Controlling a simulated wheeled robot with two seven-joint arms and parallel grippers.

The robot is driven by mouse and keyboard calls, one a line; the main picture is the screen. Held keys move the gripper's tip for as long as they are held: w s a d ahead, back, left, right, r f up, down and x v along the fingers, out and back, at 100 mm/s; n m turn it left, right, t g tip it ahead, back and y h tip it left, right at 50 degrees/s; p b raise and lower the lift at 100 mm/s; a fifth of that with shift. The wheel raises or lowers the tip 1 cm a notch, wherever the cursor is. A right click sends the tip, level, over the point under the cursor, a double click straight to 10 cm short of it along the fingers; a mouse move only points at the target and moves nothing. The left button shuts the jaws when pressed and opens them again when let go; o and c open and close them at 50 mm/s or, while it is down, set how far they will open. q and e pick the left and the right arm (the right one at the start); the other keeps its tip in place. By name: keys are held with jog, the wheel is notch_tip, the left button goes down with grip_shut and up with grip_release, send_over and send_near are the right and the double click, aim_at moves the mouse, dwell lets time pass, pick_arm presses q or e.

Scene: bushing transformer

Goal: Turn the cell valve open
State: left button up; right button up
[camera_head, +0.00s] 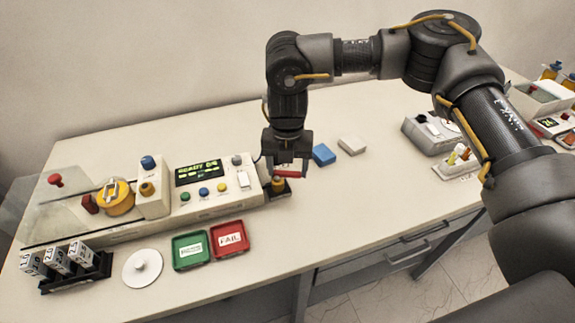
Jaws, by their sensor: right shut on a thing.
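The cell valve (278,184) is a small brass-coloured fitting on a dark base at the right end of the test station. Its red lever (290,173) sticks out to the right. My right gripper (286,170) comes down from above and is shut on the red lever. Its fingers hide part of the lever and the top of the valve. My left gripper is not in view.
The test station (212,185) has a green-lit display and coloured buttons. Green (190,251) and red (229,239) trays lie in front. Blue (323,155) and white (351,145) blocks lie right of the valve. The table's front right is clear.

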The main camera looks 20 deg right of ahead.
jog(key=m, duration=0.2)
jog(key=shift+s+a+r+m+p, duration=0.1)
jog(key=shift+s+a+m+p, duration=0.05)
jog(key=shift+s+m+p, duration=0.2)
jog(key=m+p, duration=0.1)
jog(key=m, duration=0.1)
jog(key=m+p, duration=0.1)
jog(key=shift+s+a+r+m, duration=0.1)
jog(key=shift+s+a+m, duration=0.1)
jog(key=shift+a+m, duration=0.15)
jog(key=m+p, duration=0.1)
jog(key=m, duration=0.1)
jog(key=m+p, duration=0.1)
jog(key=m, duration=0.1)
jog(key=shift+s+a+p, duration=0.2)
jog(key=shift+a+p, duration=0.1)
jog(key=shift+a, duration=0.05)
jog(key=shift+a+m+p, duration=0.25)
jog(key=shift+m+p, duration=0.45)
jog(key=shift+m, duration=0.6)
jog(key=o, duration=1)
jog(key=shift+f, duration=0.2)
notch_tip(320, 180, up, 11)
jog(key=shift+f+b, duration=0.1)
jog(key=shift+b, duration=0.95)
